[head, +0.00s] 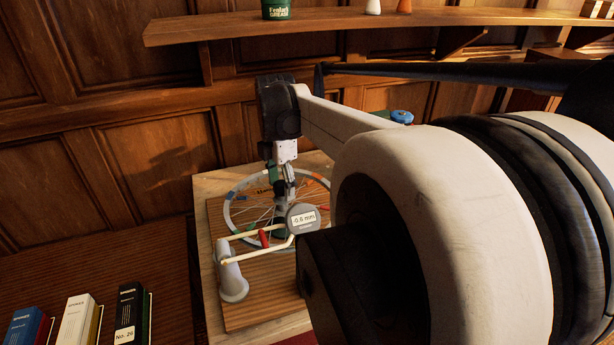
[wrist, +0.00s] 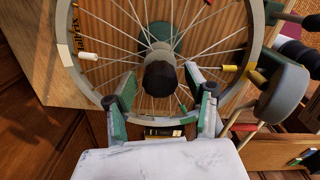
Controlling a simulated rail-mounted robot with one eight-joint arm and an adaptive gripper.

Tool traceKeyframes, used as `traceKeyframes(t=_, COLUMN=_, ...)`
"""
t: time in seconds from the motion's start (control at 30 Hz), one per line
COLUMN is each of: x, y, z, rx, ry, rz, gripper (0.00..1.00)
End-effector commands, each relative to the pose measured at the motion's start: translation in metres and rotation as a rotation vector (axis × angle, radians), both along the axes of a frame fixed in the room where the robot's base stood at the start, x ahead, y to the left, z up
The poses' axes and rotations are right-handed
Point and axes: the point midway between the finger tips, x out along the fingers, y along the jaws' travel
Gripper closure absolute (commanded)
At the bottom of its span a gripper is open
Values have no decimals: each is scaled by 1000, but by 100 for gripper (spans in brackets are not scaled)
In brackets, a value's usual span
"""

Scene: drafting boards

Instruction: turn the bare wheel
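The bare wheel, a grey rim (head: 229,210) with thin spokes and coloured marks, lies flat on a wooden board, partly hidden by my arm. In the wrist view the rim (wrist: 64,40) surrounds a green hub flange with a dark knob-like hub end (wrist: 160,78) at the middle. My gripper (wrist: 160,82) is over the hub, its fingers apart, one on each side of the dark hub end, with gaps showing. In the head view my gripper (head: 284,185) points down over the wheel. A round gauge (head: 303,219) beside the rim reads -0.6 mm.
Several books (head: 130,312) stand at lower left. A wooden shelf (head: 230,27) with a green tin (head: 277,9) runs along the panelled wall behind. A blue-topped item (head: 402,117) stands behind my arm.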

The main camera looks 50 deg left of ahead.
Motion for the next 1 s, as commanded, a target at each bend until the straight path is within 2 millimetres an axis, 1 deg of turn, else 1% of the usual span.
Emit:
traceKeyframes(t=0.23, x=0, y=0, z=0, rx=0, ry=1, rz=0, gripper=49)
traceKeyframes(t=0.37, x=0, y=0, z=7, rx=0, ry=1, rz=0, gripper=49)
traceKeyframes(t=0.47, x=0, y=0, z=21, rx=0, ry=1, rz=0, gripper=49)
traceKeyframes(t=0.8, x=0, y=0, z=86, rx=0, ry=0, rz=0, gripper=49)
traceKeyframes(t=0.9, x=0, y=0, z=101, rx=0, ry=0, rz=0, gripper=49)
traceKeyframes(t=1.0, x=0, y=0, z=112, rx=0, ry=0, rz=0, gripper=49)
